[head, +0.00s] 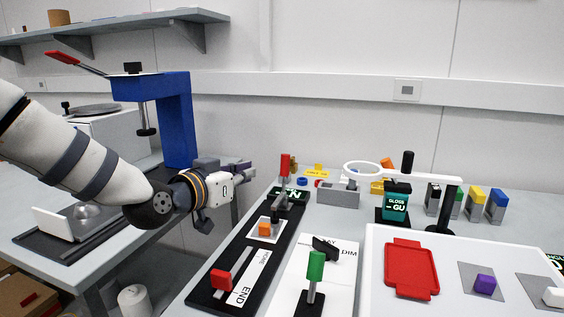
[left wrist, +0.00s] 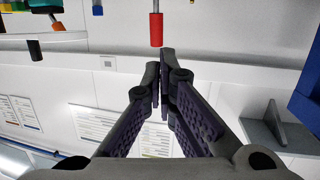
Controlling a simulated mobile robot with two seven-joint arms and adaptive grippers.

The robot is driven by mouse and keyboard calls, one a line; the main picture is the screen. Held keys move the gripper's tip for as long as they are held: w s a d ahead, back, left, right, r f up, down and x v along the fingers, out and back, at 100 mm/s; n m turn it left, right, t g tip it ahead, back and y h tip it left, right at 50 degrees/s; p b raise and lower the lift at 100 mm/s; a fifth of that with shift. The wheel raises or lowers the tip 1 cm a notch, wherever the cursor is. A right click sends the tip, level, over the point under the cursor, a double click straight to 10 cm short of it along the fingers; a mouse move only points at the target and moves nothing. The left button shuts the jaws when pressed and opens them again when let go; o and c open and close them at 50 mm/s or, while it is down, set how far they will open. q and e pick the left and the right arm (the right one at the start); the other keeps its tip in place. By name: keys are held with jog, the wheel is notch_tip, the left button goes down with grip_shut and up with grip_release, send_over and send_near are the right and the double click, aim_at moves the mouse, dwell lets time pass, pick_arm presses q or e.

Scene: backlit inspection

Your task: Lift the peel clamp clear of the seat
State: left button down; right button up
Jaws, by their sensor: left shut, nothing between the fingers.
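My left gripper (head: 240,170) comes in from the left, above the gap between the two tables. Its fingers are shut and empty, and in the left wrist view the fingertips (left wrist: 164,58) are together. A red upright handle (head: 285,165) stands just right of it at the far end of a black rail board (head: 205,288). The red handle also shows past the fingertips in the left wrist view (left wrist: 156,30), apart from them. An orange block (head: 265,229) and a red block (head: 222,278) are on the same board. I cannot tell for certain which part is the peel clamp or its seat.
A blue press frame (head: 178,120) stands on the left table. A green-handled tool (head: 315,268) stands at the front. A ring magnifier (head: 362,173), a red tray (head: 410,269) and several coloured-topped blocks are to the right.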

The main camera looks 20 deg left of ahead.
pick_arm(q)
jog(key=b+x, duration=0.2)
jog(key=x, duration=1)
jog(key=shift+f, duration=0.2)
pick_arm(e)
jog(key=shift+g, duration=0.7)
jog(key=s+f, duration=0.3)
jog(key=s, duration=0.1)
jog(key=shift+f, duration=0.25)
pick_arm(q)
jog(key=shift+d, duration=0.1)
jog(key=shift+w+b, duration=0.1)
jog(key=shift+b, duration=0.2)
